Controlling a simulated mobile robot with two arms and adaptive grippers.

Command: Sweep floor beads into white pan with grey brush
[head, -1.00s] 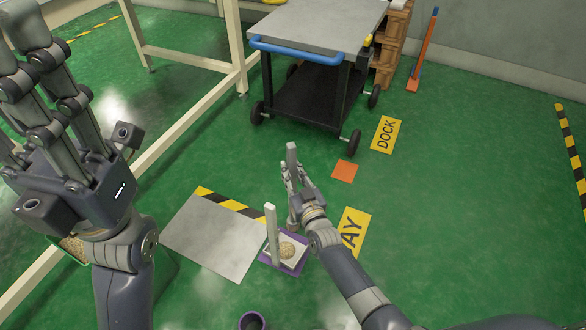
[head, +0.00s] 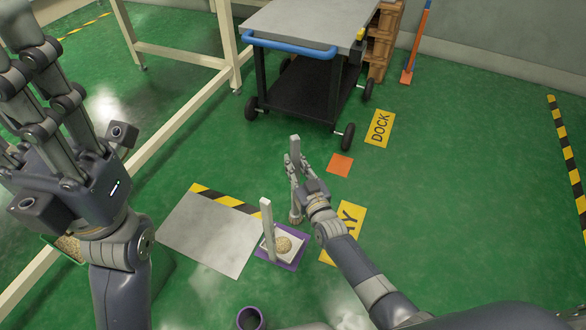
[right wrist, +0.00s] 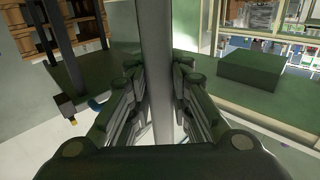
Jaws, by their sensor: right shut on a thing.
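The white pan (head: 268,246) sits on a purple mat (head: 292,263) on the floor, its pale handle (head: 267,222) upright. A round heap of tan beads (head: 283,244) lies in the pan. My right gripper (head: 295,168) is shut on the upright grey handle of the brush (head: 295,146), just beyond and right of the pan. In the right wrist view the handle (right wrist: 157,75) stands between the fingers. The brush's lower end is near the floor; whether it touches cannot be told. My left gripper (head: 35,85) is open and empty, raised at the left. I see no loose floor beads clearly.
A grey floor plate (head: 205,235) with a striped edge lies left of the pan. A black cart (head: 305,85) with a blue handle stands beyond. A green tray of beads (head: 70,247) is partly hidden by my left arm.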

